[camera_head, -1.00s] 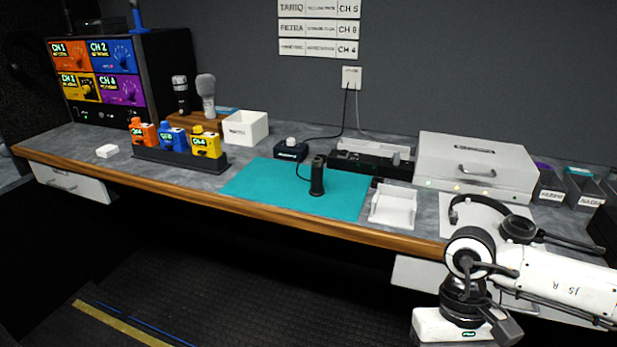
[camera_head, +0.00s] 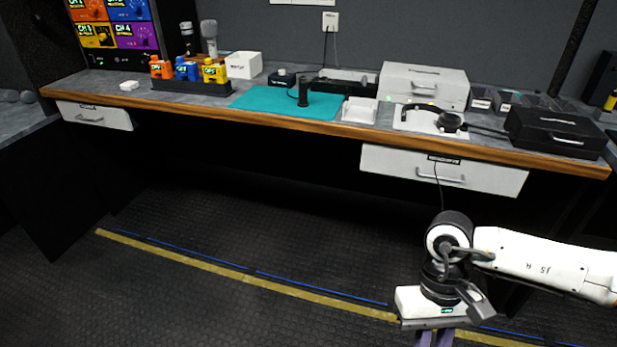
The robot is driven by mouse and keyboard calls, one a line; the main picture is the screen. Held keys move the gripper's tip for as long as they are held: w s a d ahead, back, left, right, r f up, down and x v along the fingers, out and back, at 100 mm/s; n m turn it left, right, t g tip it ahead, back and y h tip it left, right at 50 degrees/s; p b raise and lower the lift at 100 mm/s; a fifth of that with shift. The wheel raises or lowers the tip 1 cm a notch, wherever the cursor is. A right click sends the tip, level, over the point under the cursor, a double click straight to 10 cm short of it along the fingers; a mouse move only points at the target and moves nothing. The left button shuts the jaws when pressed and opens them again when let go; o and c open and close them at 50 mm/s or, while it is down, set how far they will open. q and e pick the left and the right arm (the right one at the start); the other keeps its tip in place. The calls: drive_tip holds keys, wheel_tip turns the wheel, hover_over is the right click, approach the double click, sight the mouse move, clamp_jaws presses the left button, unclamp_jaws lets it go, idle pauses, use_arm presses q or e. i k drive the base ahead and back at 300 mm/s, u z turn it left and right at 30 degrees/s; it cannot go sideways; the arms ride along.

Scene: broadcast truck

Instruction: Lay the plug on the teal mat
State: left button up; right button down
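The teal mat (camera_head: 262,101) lies flat on the counter, left of its middle. An upright black cylinder (camera_head: 303,93) stands on the mat's right part, with a thin cord beside it. I cannot pick out the plug for certain. A thin dark cable (camera_head: 438,186) hangs down from the counter front past a drawer and goes out of sight behind my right arm. My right gripper (camera_head: 435,339) points down at the bottom edge, in front of and below the counter. Its fingertips are cut off, so its opening and any held thing are hidden. My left gripper is not in view.
A white tray (camera_head: 360,110) stands right of the mat; a black rack with colored packs (camera_head: 191,87) stands left of it. Headphones (camera_head: 447,121) and a black case (camera_head: 556,132) are farther right. The wooden counter edge (camera_head: 330,127) runs across. The floor in front is clear.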

sight(258, 102)
drive_tip(key=u, duration=1.7)
drive_tip(key=i, duration=1.5)
drive_tip(key=z, duration=0.55)
drive_tip(key=i, duration=0.95)
drive_tip(key=z, duration=1)
